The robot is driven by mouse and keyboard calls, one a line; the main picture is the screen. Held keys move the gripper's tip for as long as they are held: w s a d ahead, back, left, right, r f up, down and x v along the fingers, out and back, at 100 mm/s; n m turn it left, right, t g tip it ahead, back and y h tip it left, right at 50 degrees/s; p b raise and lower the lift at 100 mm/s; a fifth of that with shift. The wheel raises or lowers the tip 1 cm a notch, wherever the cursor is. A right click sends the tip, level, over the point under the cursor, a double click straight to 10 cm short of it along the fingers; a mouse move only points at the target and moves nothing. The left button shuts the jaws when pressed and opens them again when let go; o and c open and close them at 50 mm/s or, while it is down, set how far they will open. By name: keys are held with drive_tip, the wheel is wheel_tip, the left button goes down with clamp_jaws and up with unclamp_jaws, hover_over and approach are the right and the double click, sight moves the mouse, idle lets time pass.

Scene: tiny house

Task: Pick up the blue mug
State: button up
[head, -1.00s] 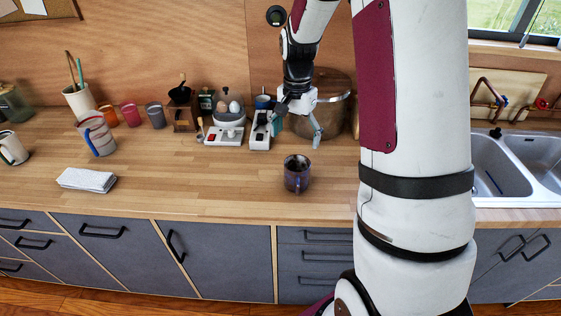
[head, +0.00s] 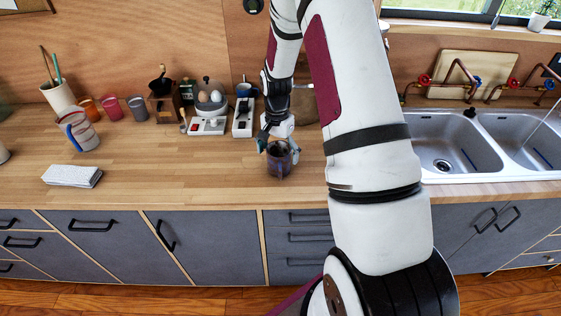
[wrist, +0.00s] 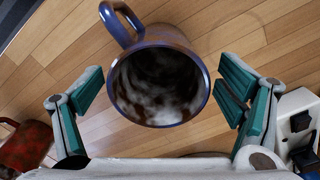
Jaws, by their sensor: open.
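A dark blue-purple mug (head: 281,163) stands upright on the wooden counter (head: 200,180), its handle facing the front edge. In the wrist view the blue mug (wrist: 157,100) is seen from above, with its handle at the upper left and a mottled dark-and-white inside. My gripper (head: 279,146) is open at the mug. In the wrist view its teal-padded fingers are on the left and right of the mug, with a visible gap on each side.
Behind my gripper are a white power strip (head: 242,120), a white-and-red device (head: 207,126) and a pot (head: 303,104), partly hidden by my arm. The sink (head: 450,145) is right. Counter left of the mug is clear.

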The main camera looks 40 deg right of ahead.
drive_tip(key=shift+s+f+p, duration=0.1)
drive_tip(key=shift+f+p, duration=0.25)
drive_tip(key=shift+f, duration=1.4)
drive_tip(key=shift+c, duration=0.2)
drive_tip(key=c, duration=1.4)
drive_tip(key=shift+r, duration=0.15)
